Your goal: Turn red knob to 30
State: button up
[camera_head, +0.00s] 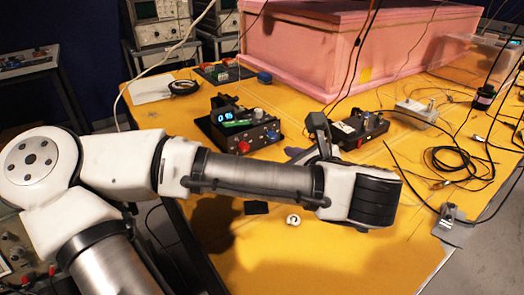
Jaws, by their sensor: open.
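The red knob (243,146) is on the front of a small black control box (262,140) in the middle of the yellow table. A lit blue digital display (225,115) stands at the box's upper left; its digits are too small to read surely. My gripper (314,140) shows as dark grey parts just right of the box, partly hidden behind my arm. It is open and apart from the red knob. The knob's pointer mark cannot be made out.
A second black box (358,130) with knobs stands right of my gripper. A large pink foam enclosure (310,50) fills the back. Loose black cables (455,160) lie at the right. The yellow table (330,265) is mostly clear in front.

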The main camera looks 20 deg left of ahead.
jog(key=p+x, duration=0.4)
jog(key=x, duration=1)
jog(key=shift+s+a, duration=0.2)
jog(key=shift+s, duration=0.05)
grip_shut()
